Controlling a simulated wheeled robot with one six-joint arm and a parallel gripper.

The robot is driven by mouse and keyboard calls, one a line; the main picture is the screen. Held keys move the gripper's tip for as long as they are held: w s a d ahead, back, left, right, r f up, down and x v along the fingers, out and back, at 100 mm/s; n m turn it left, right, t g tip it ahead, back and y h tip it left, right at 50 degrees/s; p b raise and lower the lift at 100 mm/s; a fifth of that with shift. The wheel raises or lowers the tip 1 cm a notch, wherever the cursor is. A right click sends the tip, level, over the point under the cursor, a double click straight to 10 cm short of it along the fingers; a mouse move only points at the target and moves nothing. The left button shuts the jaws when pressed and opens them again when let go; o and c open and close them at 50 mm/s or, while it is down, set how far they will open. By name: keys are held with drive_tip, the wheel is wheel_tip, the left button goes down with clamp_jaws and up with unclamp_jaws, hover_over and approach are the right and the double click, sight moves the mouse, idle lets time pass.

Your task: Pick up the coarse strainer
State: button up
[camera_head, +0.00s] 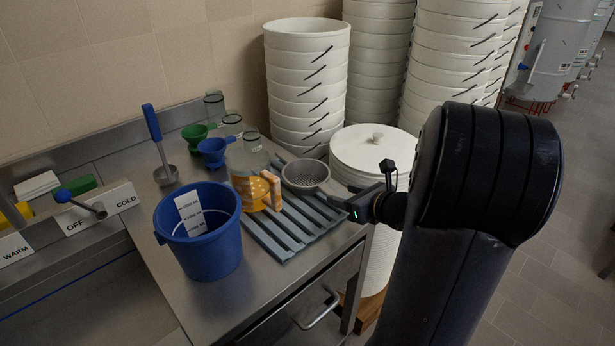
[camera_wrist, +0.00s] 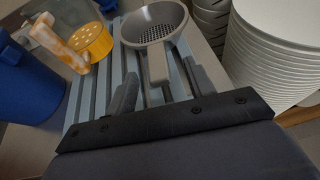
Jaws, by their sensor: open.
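The coarse strainer (camera_head: 305,174) is a grey, round, perforated bowl with a grey handle. It lies on the slatted grey-blue rack (camera_head: 290,232) on the steel counter, and its handle points toward my gripper. In the wrist view the strainer bowl (camera_wrist: 153,22) is at the top, with its handle running down between my fingers. My gripper (camera_head: 361,184) is open at the right edge of the rack. In the wrist view the fingers (camera_wrist: 160,78) stand apart on either side of the handle's end, with a gap visible on each side. Contact depth cannot be told.
A yellow perforated piece with a marbled handle (camera_wrist: 76,50) is left of the strainer. A blue bucket (camera_head: 205,245), glass jug (camera_head: 246,155) and blue funnel (camera_head: 213,150) stand farther left. White tub stacks (camera_head: 300,85) and a lidded white tub (camera_head: 372,150) rise behind and beside the counter.

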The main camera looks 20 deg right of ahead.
sight(330, 190)
drive_tip(key=shift+x, duration=3.05)
drive_tip(key=shift+a+r, duration=0.15)
drive_tip(key=shift+c, duration=0.3)
clamp_jaws()
